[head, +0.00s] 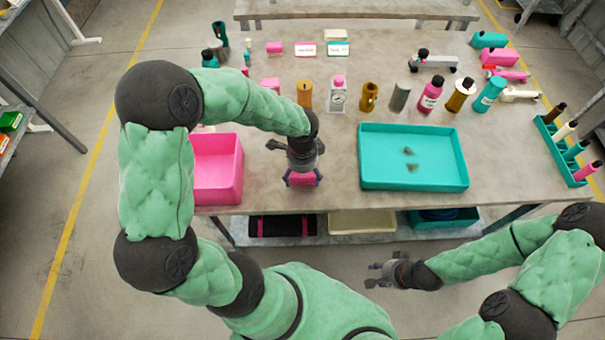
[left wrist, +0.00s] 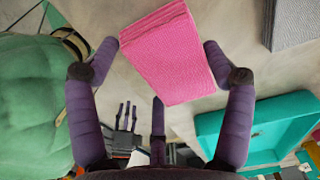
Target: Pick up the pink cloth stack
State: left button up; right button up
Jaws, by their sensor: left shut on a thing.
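The pink cloth stack (head: 301,178) is held in my left gripper (head: 303,182) near the front edge of the table, between the pink bin and the teal tray. In the left wrist view the stack (left wrist: 168,50) is a folded, textured block with the fingers of my left gripper (left wrist: 165,62) against its sides. I cannot tell whether its underside touches the table. My right gripper (head: 374,275) is open and empty in front of the table, below its top.
A pink bin (head: 238,170) stands left of the stack. A teal tray (head: 464,184) with two small dark pieces lies to the right. Several bottles, including a pink one (head: 430,95), stand behind. A teal rack (head: 548,135) is at the right edge.

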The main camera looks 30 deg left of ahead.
pick_arm(q)
jog(key=s+d+r+p, duration=0.3)
jog(key=s+d+r, duration=0.2)
jog(key=s+r, duration=0.4)
jog(key=s, duration=0.3)
jog(key=shift+d+p, duration=0.2)
jog(key=shift+p, duration=0.2)
jog(key=shift+s+f, duration=0.1)
